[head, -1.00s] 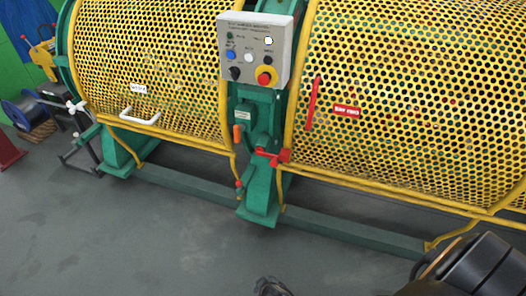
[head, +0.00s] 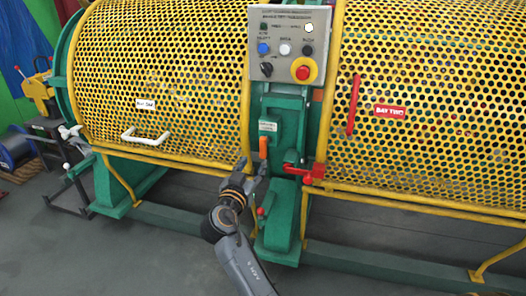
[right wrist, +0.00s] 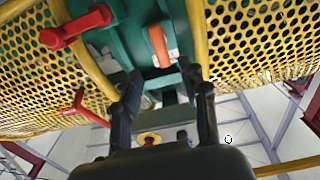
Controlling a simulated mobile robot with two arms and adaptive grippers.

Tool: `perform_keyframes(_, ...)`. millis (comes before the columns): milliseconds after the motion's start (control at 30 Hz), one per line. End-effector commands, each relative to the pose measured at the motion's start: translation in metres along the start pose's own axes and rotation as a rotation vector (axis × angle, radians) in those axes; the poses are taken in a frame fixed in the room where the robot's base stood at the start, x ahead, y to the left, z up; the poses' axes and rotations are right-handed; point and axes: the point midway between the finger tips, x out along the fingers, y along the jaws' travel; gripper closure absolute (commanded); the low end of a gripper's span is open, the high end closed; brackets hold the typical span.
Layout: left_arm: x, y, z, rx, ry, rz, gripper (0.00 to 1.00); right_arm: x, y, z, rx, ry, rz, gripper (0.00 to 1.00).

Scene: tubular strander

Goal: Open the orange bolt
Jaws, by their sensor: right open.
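The orange bolt (head: 263,147) is a short upright orange grip on the green post between the two yellow mesh guards. It also shows in the right wrist view (right wrist: 158,46), just beyond the fingertips and roughly centred between them. My right gripper (head: 253,167) is open and empty, close below the bolt in the head view, with its fingers apart. In the right wrist view its two dark fingers (right wrist: 161,74) stand on either side of the line to the bolt. I cannot tell whether either finger touches it. My left gripper is not in view.
A red lever (head: 303,171) sticks out just right of the bolt. A control box (head: 289,45) with a red stop button hangs above. The left guard has a white handle (head: 142,138); the right guard has a red handle (head: 353,104). Grey floor (head: 150,255) lies in front.

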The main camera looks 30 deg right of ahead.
Motion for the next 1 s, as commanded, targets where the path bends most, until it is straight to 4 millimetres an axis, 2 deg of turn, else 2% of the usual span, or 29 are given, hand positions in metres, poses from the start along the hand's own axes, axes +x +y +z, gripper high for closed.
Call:
perform_keyframes(100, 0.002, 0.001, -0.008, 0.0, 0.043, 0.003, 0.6, 0.028, 0.001, -0.001, -0.003, 0.002, 0.003, 0.57)
perform_keyframes(300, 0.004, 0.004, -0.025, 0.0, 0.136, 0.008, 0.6, 0.07, 0.0, 0.001, -0.004, 0.002, 0.0, 0.57)
perform_keyframes(500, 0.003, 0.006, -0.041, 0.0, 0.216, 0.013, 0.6, 0.097, -0.001, 0.001, -0.003, 0.0, -0.001, 0.57)
perform_keyframes(667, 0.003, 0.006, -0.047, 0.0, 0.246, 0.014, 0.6, 0.107, -0.001, 0.001, -0.002, -0.002, -0.002, 0.57)
perform_keyframes(933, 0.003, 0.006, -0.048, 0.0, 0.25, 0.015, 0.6, 0.108, -0.001, 0.001, -0.002, -0.002, -0.002, 0.57)
perform_keyframes(967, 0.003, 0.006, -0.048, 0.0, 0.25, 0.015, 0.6, 0.107, -0.001, 0.001, -0.002, -0.002, -0.002, 0.61)
perform_keyframes(1000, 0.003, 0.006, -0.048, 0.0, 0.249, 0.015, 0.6, 0.107, -0.001, 0.001, -0.002, -0.002, -0.002, 0.69)
